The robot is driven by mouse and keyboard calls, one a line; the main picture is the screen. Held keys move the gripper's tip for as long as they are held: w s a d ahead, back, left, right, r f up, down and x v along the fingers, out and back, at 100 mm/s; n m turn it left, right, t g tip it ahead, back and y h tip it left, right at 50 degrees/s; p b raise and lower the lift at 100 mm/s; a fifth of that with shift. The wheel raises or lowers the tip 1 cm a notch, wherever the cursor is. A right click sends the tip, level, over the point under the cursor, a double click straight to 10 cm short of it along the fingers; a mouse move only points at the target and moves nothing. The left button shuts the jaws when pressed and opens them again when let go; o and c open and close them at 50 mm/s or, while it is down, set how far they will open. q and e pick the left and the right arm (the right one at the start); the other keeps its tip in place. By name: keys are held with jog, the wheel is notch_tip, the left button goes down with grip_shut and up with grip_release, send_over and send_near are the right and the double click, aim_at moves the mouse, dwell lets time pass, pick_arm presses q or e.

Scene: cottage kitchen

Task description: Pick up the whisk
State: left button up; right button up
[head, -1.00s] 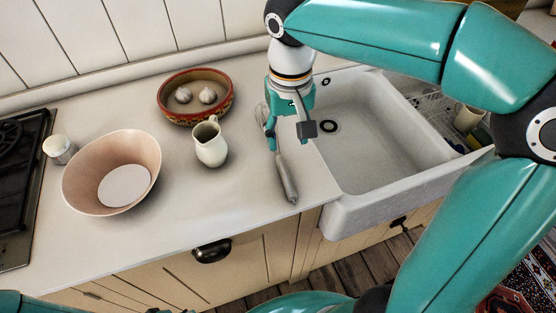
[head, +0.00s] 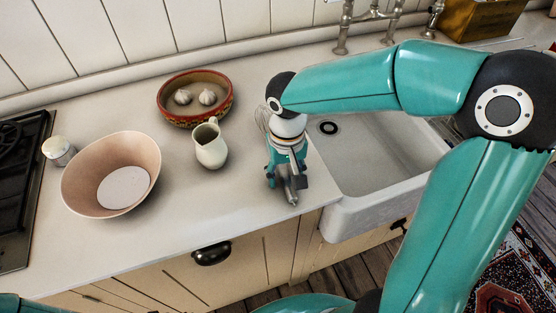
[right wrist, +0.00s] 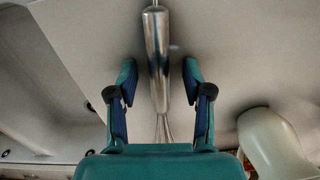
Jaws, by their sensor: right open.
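The whisk lies on the counter just left of the sink. In the head view its wire loops (head: 262,120) show behind my right gripper and the tip of its handle (head: 292,198) shows in front. My right gripper (head: 287,180) is above the handle, pointing down, and hides most of it. In the right wrist view the metal whisk handle (right wrist: 157,60) runs between the two open fingers (right wrist: 159,80), with a gap on each side. My left gripper is not in view.
A cream jug (head: 210,145) stands left of the gripper. A patterned bowl with garlic (head: 195,115) and a pink bowl (head: 80,180) are farther left. The white sink (head: 375,165) is to the right. The counter's front strip (head: 190,215) is clear.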

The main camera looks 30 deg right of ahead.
grip_shut()
jog(key=shift+r, duration=0.15)
dwell(0.4)
